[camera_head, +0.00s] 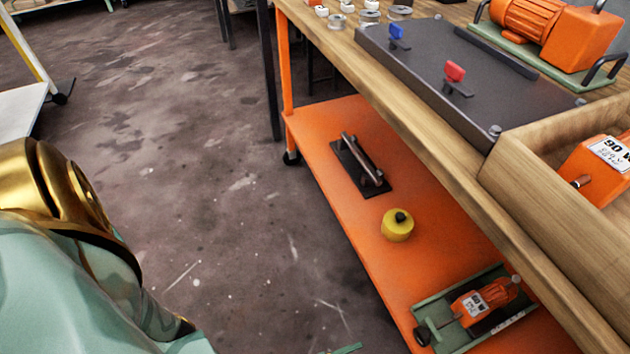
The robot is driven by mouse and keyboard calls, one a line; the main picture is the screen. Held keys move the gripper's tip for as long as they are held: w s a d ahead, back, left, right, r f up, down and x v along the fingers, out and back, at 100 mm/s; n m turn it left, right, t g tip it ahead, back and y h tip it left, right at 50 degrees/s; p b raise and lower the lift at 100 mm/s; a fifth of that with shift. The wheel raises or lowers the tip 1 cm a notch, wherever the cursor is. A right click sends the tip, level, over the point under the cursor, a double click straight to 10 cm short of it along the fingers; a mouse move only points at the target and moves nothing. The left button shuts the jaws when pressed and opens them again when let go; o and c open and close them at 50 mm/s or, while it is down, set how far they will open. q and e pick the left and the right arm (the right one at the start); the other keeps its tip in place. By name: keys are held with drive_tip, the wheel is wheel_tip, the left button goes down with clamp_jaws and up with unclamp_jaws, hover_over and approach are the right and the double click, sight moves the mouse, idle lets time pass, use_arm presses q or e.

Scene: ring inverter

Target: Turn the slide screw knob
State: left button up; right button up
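A dark grey plate (440,62) on the wooden workbench carries a blue knob (398,33) and a red knob (455,72), both upright. On the orange lower shelf, an orange device on a green base (484,304) has a dark round part (423,336) at its left end. I cannot tell which of these is the slide screw knob. My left arm, mint and gold, fills the lower left, apart from the bench and shelf. A small green tip shows at the bottom edge; I cannot tell what it belongs to. Neither gripper is clearly seen.
An orange motor (560,30) and a wooden box (515,170) stand on the bench. The floor between my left arm and the shelf is clear.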

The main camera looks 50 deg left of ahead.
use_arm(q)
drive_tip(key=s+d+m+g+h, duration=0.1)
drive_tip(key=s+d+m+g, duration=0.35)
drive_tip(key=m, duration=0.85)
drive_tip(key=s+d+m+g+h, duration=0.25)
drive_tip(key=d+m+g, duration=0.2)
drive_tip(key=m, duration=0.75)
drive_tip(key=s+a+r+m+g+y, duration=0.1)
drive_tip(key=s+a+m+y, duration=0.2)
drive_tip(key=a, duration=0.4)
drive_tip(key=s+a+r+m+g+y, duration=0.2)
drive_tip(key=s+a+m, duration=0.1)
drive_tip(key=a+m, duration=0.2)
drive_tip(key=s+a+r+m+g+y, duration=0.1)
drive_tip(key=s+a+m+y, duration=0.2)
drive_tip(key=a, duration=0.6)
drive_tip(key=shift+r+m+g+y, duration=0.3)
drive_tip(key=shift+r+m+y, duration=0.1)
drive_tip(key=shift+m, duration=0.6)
